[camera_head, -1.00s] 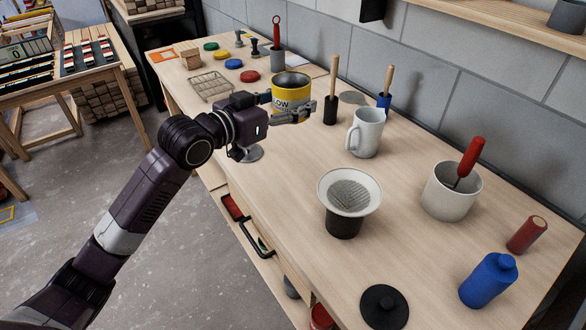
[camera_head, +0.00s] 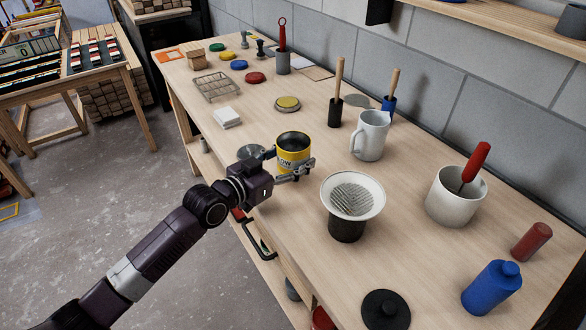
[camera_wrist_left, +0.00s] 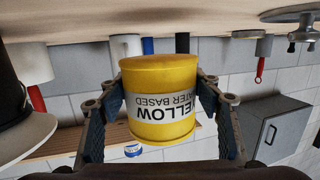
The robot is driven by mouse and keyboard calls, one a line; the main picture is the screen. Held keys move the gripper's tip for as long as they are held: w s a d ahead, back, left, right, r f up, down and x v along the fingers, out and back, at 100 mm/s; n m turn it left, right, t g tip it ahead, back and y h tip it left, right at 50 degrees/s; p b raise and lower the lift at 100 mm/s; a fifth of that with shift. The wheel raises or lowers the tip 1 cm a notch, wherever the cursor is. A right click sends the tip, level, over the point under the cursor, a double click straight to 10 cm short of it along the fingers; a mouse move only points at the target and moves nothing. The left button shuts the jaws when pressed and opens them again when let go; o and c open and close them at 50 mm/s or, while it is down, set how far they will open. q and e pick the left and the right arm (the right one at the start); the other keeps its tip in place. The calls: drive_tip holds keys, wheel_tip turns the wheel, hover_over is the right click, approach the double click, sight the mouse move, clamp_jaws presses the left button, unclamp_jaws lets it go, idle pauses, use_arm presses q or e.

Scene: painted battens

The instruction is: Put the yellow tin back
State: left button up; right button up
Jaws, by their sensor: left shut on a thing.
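The yellow tin (camera_head: 291,158) has an open dark top and a pale label. My left gripper (camera_head: 296,171) is shut on it from the front side, one finger on each side. In the left wrist view the tin (camera_wrist_left: 158,75) fills the middle between the fingers of the gripper (camera_wrist_left: 160,112), its lettering upside down. The tin is upright near the front edge of the bench (camera_head: 420,250); I cannot tell whether its base touches the top. A yellow-topped round disc with a grey rim (camera_head: 287,103) lies behind it. My right gripper is not in view.
A black cone holder with a white filter (camera_head: 352,195) stands right of the tin, with a white jug (camera_head: 370,135) behind. A wire rack (camera_head: 217,87) is farther back.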

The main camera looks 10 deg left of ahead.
use_arm(q)
drive_tip(key=shift+f, duration=1.85)
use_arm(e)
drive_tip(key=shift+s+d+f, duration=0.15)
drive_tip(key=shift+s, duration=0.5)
use_arm(q)
drive_tip(key=shift+f+b, duration=0.2)
drive_tip(key=shift+b, duration=0.1)
drive_tip(key=o, duration=1.6)
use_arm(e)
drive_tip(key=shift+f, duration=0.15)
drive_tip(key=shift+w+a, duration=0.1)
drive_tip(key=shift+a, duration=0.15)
use_arm(q)
drive_tip(key=shift+s+r, duration=0.1)
drive_tip(key=shift+r, duration=0.05)
drive_tip(key=v, duration=1)
drive_tip(key=shift+s+a, duration=0.15)
drive_tip(key=shift+s, duration=0.05)
drive_tip(key=shift+s+a+r+b, duration=0.15)
drive_tip(key=shift+s+a+b, duration=0.15)
drive_tip(key=shift+s, duration=0.3)
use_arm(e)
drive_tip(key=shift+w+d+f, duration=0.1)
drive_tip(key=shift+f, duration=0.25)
